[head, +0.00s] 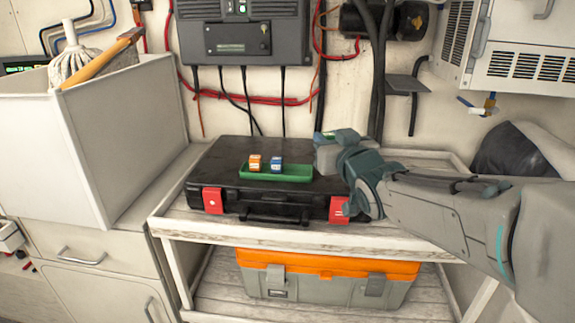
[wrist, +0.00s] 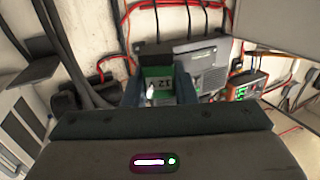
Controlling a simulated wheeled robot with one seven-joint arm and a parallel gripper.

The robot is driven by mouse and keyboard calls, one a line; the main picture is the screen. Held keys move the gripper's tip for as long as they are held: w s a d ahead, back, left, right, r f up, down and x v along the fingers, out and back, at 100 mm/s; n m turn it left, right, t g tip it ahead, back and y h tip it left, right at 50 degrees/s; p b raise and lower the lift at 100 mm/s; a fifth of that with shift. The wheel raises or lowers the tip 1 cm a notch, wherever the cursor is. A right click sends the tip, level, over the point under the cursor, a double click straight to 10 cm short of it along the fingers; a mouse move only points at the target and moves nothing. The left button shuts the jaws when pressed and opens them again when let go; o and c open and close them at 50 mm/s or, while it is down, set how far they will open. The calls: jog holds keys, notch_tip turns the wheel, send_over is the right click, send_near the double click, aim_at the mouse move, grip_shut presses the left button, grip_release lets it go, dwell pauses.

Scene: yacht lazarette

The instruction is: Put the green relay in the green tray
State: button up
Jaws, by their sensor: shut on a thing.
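My gripper (head: 330,145) is shut on the green relay (wrist: 160,83), held in the air above the right part of the black case. In the wrist view the relay sits between the two fingers, with its pale "12 V" label upside down and a dark block at its far end. In the head view the gripper hides most of it. The green tray (head: 300,174) lies on the case lid, left of and below my gripper. An orange relay (head: 254,162) and a blue relay (head: 276,163) stand in its left and middle parts; its right end is bare.
The black case (head: 220,162) with red latches lies on a wooden shelf unit (head: 240,231). An orange-lidded toolbox (head: 325,277) is on the lower shelf. A white bin (head: 120,120) with a mop stands left. Cables hang from a wall-mounted grey unit (head: 280,28) behind.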

jog(key=w+a+f, duration=0.2)
jog(key=w, duration=0.1)
jog(key=w+a+f, duration=0.4)
jog(key=w, duration=0.1)
jog(key=shift+w+a+f, duration=0.2)
jog(key=shift+w+f, duration=0.15)
jog(key=shift+f, duration=1.95)
jog(key=shift+f+b, duration=0.2)
jog(key=shift+b, duration=0.15)
jog(key=o, duration=0.7)
jog(key=shift+r, duration=0.15)
jog(key=shift+s+r+p, duration=0.1)
jog(key=shift+p, duration=0.3)
jog(key=b+v, duration=0.1)
jog(key=v, duration=1.1)
